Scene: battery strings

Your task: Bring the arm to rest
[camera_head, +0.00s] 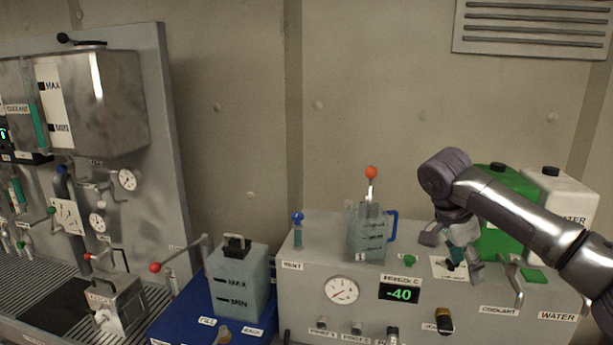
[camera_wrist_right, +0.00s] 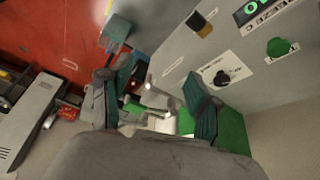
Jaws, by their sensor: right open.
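My right gripper (camera_head: 452,250) hangs at the end of my right arm (camera_head: 515,208), which comes in from the right over the grey console. Its fingers point down near the black knob, in front of the green can. In the right wrist view my right gripper (camera_wrist_right: 160,105) shows two spread fingers with teal pads and nothing held between them. The black knob (camera_wrist_right: 222,78) on its white plate lies beyond the fingers. My left gripper shows in neither view.
The grey console (camera_head: 305,300) carries a jug (camera_head: 367,235), a green can (camera_head: 512,190) and a white WATER can (camera_head: 565,210). A MAX/MIN container (camera_head: 238,285) stands on the blue box (camera_head: 175,325). A metal tank (camera_head: 110,100) hangs at left.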

